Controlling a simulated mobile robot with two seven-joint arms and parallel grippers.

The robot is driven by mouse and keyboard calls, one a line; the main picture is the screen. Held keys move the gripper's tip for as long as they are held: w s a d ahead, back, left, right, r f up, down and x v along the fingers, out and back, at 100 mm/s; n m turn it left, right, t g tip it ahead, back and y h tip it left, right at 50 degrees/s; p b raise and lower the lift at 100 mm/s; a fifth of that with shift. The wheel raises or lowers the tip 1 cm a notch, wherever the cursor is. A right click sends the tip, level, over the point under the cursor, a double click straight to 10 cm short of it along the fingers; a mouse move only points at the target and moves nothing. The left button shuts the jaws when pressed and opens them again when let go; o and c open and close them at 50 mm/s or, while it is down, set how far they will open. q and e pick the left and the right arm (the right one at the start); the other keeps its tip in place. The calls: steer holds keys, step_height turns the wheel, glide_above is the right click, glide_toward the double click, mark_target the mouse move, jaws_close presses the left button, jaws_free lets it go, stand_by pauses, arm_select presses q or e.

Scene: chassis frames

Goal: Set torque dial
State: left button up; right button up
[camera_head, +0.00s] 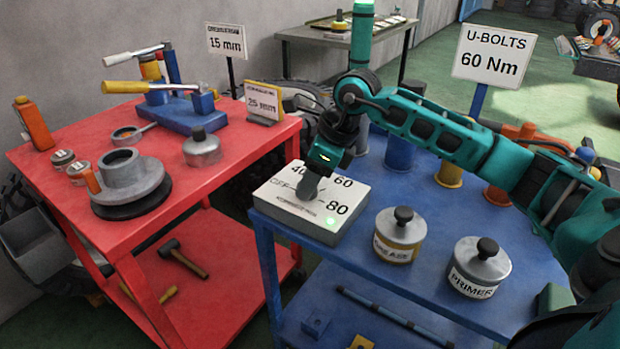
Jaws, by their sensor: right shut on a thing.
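The torque dial box (335,231) is a pale grey block at the near left corner of the blue cart. Its top carries the marks OFF, 40, 60 and 80, and a small green light glows near the 80. My right gripper (311,180) is over the box, shut on the grey dial knob (308,188). The gripper covers part of the knob, and I cannot tell which mark it points to. A white sign (493,56) behind the blue cart reads U-BOLTS 60 Nm. My left gripper is not in view.
The blue cart (354,270) also holds a grease tin (398,240), a primer tin (478,272) and coloured containers behind my right arm. A red cart (200,205) on the left carries a blue lever tool (180,116), a grey hub part (130,176) and small tins.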

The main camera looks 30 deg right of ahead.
steer(key=n, duration=0.2)
steer(key=n+g+y, duration=0.1)
steer(key=n, duration=0.1)
steer(key=shift+w+d+r+n, duration=0.1)
steer(key=shift+w+n, duration=0.05)
steer(key=shift+n, duration=0.15)
steer(key=n+g, duration=0.1)
steer(key=n, duration=0.2)
steer(key=shift+n+g+y, duration=0.3)
steer(key=shift+w+n+g, duration=0.1)
steer(key=shift+n+g, duration=0.2)
steer(key=shift+n, duration=0.3)
steer(key=o, duration=1)
